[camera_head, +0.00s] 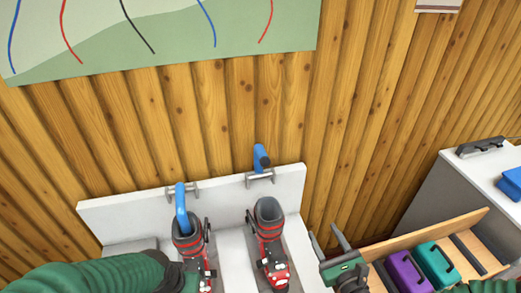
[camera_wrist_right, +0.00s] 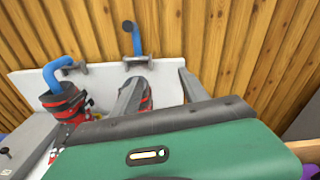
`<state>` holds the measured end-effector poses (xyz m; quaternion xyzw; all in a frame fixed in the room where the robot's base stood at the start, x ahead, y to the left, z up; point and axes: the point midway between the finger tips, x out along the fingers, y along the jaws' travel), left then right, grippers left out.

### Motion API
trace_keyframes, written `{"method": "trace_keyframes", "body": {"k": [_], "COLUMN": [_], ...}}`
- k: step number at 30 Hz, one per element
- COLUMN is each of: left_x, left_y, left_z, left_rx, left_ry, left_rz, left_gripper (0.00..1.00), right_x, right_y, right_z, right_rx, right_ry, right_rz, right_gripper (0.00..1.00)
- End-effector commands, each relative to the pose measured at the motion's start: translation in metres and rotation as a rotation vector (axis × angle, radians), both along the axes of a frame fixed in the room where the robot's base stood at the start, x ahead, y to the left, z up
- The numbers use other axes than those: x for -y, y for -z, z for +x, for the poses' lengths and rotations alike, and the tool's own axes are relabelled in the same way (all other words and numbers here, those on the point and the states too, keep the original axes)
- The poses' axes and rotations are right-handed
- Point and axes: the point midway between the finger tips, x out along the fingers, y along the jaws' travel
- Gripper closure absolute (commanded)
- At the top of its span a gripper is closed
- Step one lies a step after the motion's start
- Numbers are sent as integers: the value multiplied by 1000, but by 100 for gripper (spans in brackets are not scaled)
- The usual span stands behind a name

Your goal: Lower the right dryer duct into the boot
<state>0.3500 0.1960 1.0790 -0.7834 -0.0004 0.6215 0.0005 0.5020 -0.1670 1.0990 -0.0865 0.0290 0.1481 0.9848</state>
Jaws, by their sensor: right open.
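The right dryer duct (camera_head: 261,158) is blue with a dark end and stands raised at its bracket on the white dryer panel; it also shows in the wrist view (camera_wrist_right: 136,38). The right boot (camera_head: 270,240), red and grey, stands upright below it with an open top. It is partly hidden behind a finger in the wrist view (camera_wrist_right: 145,90). My right gripper (camera_head: 325,236) is open and empty, right of the right boot and apart from the duct. My left arm comes in at bottom left, but its gripper is not visible.
The left duct (camera_head: 181,208) bends down into the left boot (camera_head: 188,236). A wooden tray (camera_head: 420,233) with purple and teal items lies at lower right, near my right gripper. A grey cabinet (camera_head: 430,190) stands beyond. A plank wall rises behind the panel.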

Motion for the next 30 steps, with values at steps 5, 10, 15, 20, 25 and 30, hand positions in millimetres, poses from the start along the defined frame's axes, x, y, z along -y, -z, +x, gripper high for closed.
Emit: {"method": "trace_keyframes", "body": {"k": [5, 10, 15, 20, 25, 30], "left_x": [0, 0, 0, 0, 0, 0], "left_y": [-47, -54, -52, -52, -49, -30], "left_z": [1, 1, 1, 1, 1, 1], "left_rx": [3, 3, 2, 2, 2, 3], "left_ry": [0, 0, 0, 0, 0, 0], "left_rz": [0, 0, 0, 0, 0, 0], "left_gripper": [100, 100, 100, 100, 100, 100], "right_x": [7, 10, 11, 12, 9, -9], "right_y": [-14, -10, -7, -7, 0, 80], "right_z": [-25, -40, -41, -40, -41, -63], "right_rx": [-4, -1, 1, 1, -12, -132], "right_ry": [1, -2, -3, -3, -27, -352], "right_rz": [3, 2, 2, 3, -44, -660], "right_gripper": [48, 48, 48, 48, 48, 48]}}
